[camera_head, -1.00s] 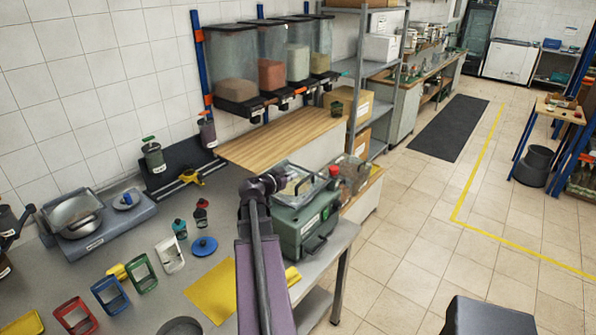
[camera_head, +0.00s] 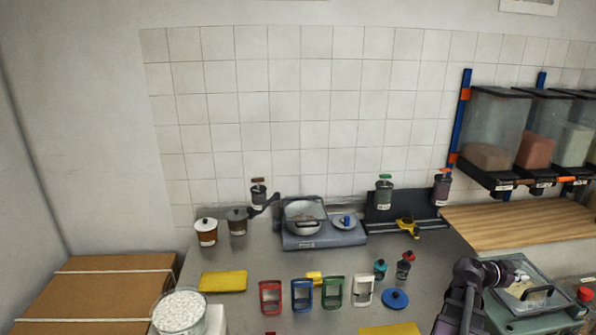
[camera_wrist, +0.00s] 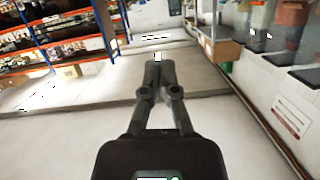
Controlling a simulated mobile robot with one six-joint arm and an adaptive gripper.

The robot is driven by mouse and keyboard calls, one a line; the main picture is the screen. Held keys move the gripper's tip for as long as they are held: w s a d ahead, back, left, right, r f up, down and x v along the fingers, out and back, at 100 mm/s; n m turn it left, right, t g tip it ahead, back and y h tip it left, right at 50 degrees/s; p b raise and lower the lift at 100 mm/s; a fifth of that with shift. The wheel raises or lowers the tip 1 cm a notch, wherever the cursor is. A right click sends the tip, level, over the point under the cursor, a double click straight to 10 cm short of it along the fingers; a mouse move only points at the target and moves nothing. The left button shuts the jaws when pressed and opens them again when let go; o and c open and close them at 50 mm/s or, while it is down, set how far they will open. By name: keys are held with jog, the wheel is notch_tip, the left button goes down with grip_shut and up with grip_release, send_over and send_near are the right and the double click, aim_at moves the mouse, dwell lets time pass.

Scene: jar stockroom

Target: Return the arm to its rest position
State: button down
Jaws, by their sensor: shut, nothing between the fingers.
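In the wrist view my gripper (camera_wrist: 159,70) is shut, its two dark fingers together with nothing held between them. It appears clear of things, with pale floor behind it and shelving further off. In the head view my arm rises from the bottom right, its dark upper joint in front of the left side of the green machine (camera_head: 540,325). I cannot clearly make out the fingers in that view.
The grey bench holds a scale with a metal bowl (camera_head: 304,225), several coloured frames such as a red one (camera_head: 270,297), a blue lid (camera_head: 395,299) and small jars. Clear bins (camera_head: 497,130) hang at right. A cardboard box (camera_head: 95,295) stands at left.

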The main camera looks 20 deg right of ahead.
jog(key=shift+a, duration=0.1)
jog(key=w+a+f+n+t+y, duration=0.1)
jog(key=w+a+f+n+y, duration=0.15)
jog(key=w+a, duration=0.55)
jog(key=w+a+f+n+t+y, duration=0.2)
jog(key=w+a+f+n, duration=0.25)
jog(key=a, duration=0.55)
jog(key=w+a+f+n+t+y, duration=0.1)
jog(key=w+a+f+n+y, duration=0.15)
jog(key=w+a, duration=0.55)
jog(key=a+f+n+y, duration=0.1)
jog(key=a+n, duration=0.3)
jog(key=a, duration=0.8)
jog(key=a+f+n+y, duration=0.2)
jog(key=a+n+y, duration=0.2)
jog(key=a, duration=0.7)
jog(key=w+a+f+n+y, duration=0.1)
jog(key=a+n, duration=0.3)
jog(key=a, duration=0.8)
jog(key=shift+a+f+n+y, duration=0.2)
jog(key=shift+a+n+y, duration=0.15)
jog(key=shift+y, duration=0.35)
jog(key=shift+d, duration=0.1)
